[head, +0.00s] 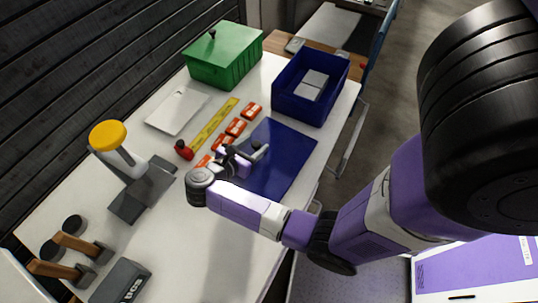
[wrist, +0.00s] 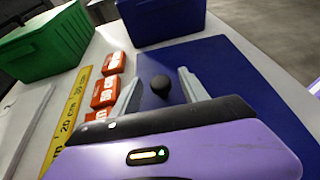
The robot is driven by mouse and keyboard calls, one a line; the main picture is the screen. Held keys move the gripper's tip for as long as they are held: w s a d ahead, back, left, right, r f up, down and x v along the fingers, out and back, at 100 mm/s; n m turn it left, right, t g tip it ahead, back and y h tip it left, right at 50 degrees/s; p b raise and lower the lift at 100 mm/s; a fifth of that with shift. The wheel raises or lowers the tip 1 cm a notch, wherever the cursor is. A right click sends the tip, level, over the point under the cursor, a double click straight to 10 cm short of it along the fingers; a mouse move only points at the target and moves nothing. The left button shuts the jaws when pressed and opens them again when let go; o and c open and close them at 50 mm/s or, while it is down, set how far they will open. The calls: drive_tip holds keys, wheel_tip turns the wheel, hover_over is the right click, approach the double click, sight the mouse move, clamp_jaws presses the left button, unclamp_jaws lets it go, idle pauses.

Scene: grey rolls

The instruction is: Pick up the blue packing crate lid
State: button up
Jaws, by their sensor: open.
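The blue packing crate lid (head: 293,150) lies flat on the white table, in front of the open blue crate (head: 296,107). In the wrist view the lid (wrist: 222,60) has a round black knob (wrist: 161,85) on top. My gripper (head: 246,152) is over the lid's left part, low above it. In the wrist view my gripper (wrist: 158,76) is open, with one finger on each side of the knob and a gap on both sides. It holds nothing. My gripper hides part of the lid, and the knob is hard to make out in the head view.
Orange boxes (head: 236,127) and a yellow ruler (head: 214,124) lie just left of the lid. A lidded green crate (head: 222,60) stands at the back. A yellow-topped device (head: 112,140) and wooden-handled tools (head: 82,246) are on the left. The lid's right part is clear.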

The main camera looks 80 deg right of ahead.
drive_tip(key=shift+s+d+f, duration=0.2)
drive_tip(key=shift+d+f, duration=0.1)
drive_tip(key=shift+d, duration=0.25)
clamp_jaws()
drive_tip(key=shift+r, duration=0.1)
